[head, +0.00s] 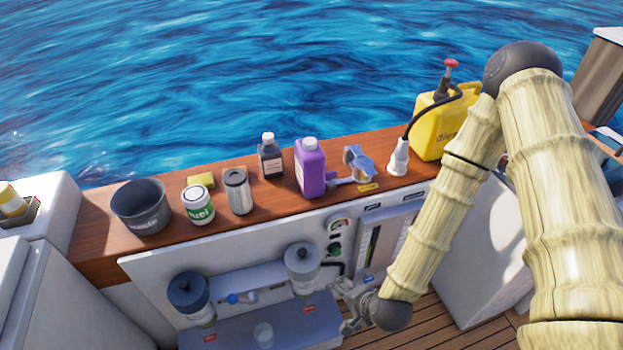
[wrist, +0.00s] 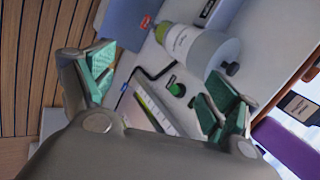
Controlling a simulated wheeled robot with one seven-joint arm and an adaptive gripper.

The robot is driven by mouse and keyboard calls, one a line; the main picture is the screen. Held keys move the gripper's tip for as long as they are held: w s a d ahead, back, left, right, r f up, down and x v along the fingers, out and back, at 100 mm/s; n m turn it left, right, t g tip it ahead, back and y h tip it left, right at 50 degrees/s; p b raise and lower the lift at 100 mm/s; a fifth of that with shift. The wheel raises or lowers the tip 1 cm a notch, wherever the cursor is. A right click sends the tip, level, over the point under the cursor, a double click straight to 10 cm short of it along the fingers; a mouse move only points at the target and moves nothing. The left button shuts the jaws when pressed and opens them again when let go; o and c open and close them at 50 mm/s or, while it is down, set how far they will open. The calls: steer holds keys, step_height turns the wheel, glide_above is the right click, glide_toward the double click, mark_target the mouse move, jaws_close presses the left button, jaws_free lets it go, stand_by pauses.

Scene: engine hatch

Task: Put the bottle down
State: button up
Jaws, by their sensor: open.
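A purple bottle (head: 310,170) with a white cap stands upright on the wooden ledge. A smaller dark bottle (head: 270,158) with a white cap and pale label stands just left of it. My gripper (head: 352,302) is low in front of the white panel, below the ledge, right of a grey-topped cylinder (head: 302,265). In the wrist view my gripper (wrist: 162,88) has its green-padded fingers spread wide, with nothing between them. That view shows part of the purple bottle (wrist: 285,148) at the right edge, outside the fingers. No bottle is in my grip.
The ledge also holds a dark pot (head: 141,207), a green-and-white can (head: 197,205), a metal can (head: 238,190), a yellow sponge (head: 201,180), a blue-grey fitting (head: 358,163), a white funnel-shaped piece (head: 398,158) and a yellow diesel can (head: 436,125). A dark-topped cylinder (head: 191,297) is on the panel.

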steer(key=w+a+r+m+t+y+b, duration=0.1)
steer(key=w+a+r+m+t+b, duration=0.25)
steer(key=w, duration=0.35)
steer(key=w+a+r+m+t+y+b, duration=0.1)
steer(key=w+a+r+m+t+b, duration=0.15)
steer(key=w+m, duration=0.3)
steer(key=m+t+b, duration=0.5)
steer(key=m+t, duration=0.1)
steer(key=m, duration=0.6)
glide_toward(311, 150)
steer(key=shift+w+f, duration=0.45)
steer(key=shift+w, duration=0.4)
steer(key=x, duration=0.4)
steer(key=shift+w+a+p, duration=0.1)
steer(key=shift+p, duration=0.2)
steer(key=shift+w+a, duration=0.1)
steer(key=shift+w, duration=0.35)
steer(key=x, duration=0.2)
steer(key=p+x, duration=0.1)
steer(key=x, duration=0.1)
steer(key=shift+a+r, duration=0.15)
steer(key=shift+r, duration=0.15)
steer(key=shift+w+a+f, duration=0.1)
steer(key=shift+w+a, duration=0.05)
steer(key=shift+w, duration=0.4)
